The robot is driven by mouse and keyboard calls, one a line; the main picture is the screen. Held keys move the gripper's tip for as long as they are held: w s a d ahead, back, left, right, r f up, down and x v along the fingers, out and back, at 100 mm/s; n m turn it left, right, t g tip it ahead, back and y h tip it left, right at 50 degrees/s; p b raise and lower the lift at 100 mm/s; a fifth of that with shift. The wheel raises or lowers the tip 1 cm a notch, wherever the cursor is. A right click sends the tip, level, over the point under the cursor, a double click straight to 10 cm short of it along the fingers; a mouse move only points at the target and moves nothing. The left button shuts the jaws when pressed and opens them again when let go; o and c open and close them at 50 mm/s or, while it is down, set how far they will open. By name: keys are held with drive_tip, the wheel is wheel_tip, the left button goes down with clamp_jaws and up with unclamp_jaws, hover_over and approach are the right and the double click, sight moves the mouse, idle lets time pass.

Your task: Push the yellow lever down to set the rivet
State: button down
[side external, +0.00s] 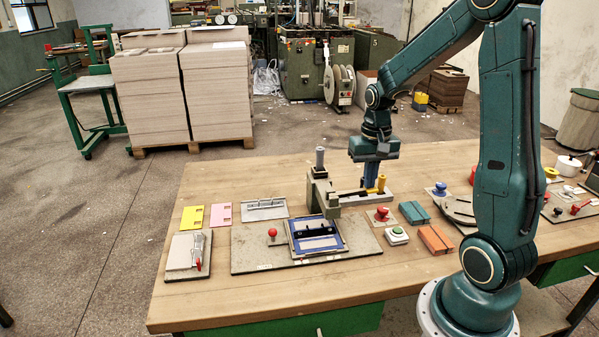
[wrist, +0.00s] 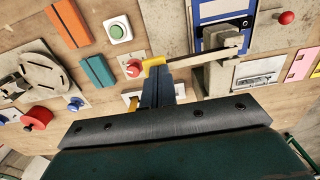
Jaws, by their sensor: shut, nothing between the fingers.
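The yellow lever (side external: 381,184) is at the right of the grey-green press (side external: 322,195) in the side view. In the wrist view, its yellow end (wrist: 154,61) sits at the end of a grey bar from the press (wrist: 218,75). My gripper (side external: 371,186) is shut and empty, its blue fingers pointing down beside the yellow part. In the wrist view, my fingertips (wrist: 156,72) overlap the yellow end; I cannot tell whether they touch it. The rivet is not visible to me.
A blue-framed fixture (side external: 318,237) lies on a grey board with a red knob (side external: 272,233) left of the press. A red button (side external: 381,213), a green button (side external: 396,235) and teal and orange blocks (side external: 435,239) lie close by at right.

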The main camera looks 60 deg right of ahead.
wheel_tip(320, 180, up, 7)
drive_tip(key=shift+r, duration=0.15)
idle(0.7)
drive_tip(key=shift+a+r, duration=0.1)
drive_tip(key=s+a+r+n+t, duration=0.2)
drive_tip(key=s+a+r+n, duration=0.1)
drive_tip(key=a, duration=0.6)
drive_tip(key=s+a+r+n+t, duration=0.3)
drive_tip(key=s+a+n, duration=0.3)
drive_tip(key=s+a, duration=0.2)
drive_tip(key=shift+a+r+t, duration=0.25)
drive_tip(key=shift+a+t, duration=0.05)
drive_tip(key=shift+a, duration=0.8)
